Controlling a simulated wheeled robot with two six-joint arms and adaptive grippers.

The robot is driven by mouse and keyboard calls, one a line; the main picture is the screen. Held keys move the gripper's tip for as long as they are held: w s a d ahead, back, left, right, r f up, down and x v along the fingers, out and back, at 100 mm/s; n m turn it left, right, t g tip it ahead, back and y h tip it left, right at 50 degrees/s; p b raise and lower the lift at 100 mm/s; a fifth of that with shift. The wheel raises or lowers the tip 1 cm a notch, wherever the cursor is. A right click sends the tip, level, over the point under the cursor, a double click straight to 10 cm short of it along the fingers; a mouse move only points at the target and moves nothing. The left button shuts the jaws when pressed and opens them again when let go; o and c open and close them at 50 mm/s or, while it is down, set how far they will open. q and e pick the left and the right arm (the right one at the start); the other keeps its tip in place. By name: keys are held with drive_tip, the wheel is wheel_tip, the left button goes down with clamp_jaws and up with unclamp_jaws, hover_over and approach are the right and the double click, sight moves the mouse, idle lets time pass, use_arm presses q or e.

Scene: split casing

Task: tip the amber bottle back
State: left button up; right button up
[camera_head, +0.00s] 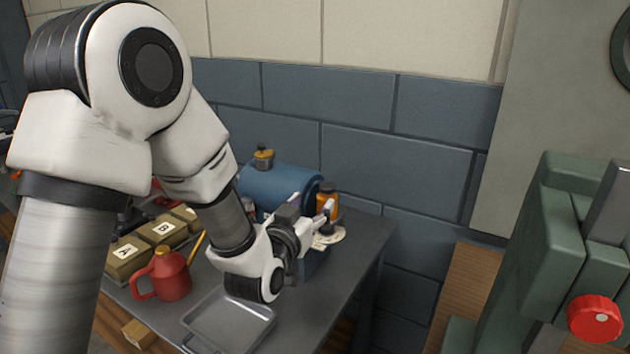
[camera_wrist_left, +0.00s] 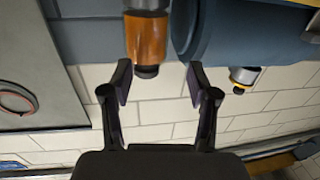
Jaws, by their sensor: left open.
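The amber bottle (camera_head: 327,203) stands at the right end of the blue casing (camera_head: 282,190), partly hidden by my left gripper (camera_head: 320,222). In the left wrist view, where the scene appears upside down, the bottle (camera_wrist_left: 147,38) shows an amber body and a dark end. That dark end lies just beyond the gap between my left fingertips (camera_wrist_left: 160,82), closer to the left finger in the picture. The fingers are open and empty, with no visible contact. The casing (camera_wrist_left: 240,35) shows beside the bottle there. My right gripper is out of view.
A red oil can (camera_head: 168,277), boxes marked A and B (camera_head: 165,230), and a grey tray (camera_head: 230,318) share the dark bench with the casing. A yellow-topped fitting (camera_head: 263,157) sits on the casing. A tiled wall stands behind; a green machine (camera_head: 570,235) stands at right.

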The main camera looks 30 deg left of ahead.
sight(325, 192)
use_arm(q)
drive_tip(key=w, duration=0.1)
drive_tip(key=w+r+p, duration=0.1)
drive_tip(key=w, duration=0.1)
drive_tip(key=w+d, duration=0.1)
drive_tip(key=w, duration=0.1)
drive_tip(key=shift+w+r+p, duration=0.2)
drive_tip(key=shift+w+p, duration=0.05)
drive_tip(key=shift+p, duration=0.15)
drive_tip(key=shift+s+d+r, duration=0.2)
drive_tip(key=shift+s+r, duration=0.05)
drive_tip(key=shift+s, duration=0.05)
drive_tip(key=shift+c, duration=0.3)
drive_tip(key=shift+w+f, duration=0.1)
clamp_jaws()
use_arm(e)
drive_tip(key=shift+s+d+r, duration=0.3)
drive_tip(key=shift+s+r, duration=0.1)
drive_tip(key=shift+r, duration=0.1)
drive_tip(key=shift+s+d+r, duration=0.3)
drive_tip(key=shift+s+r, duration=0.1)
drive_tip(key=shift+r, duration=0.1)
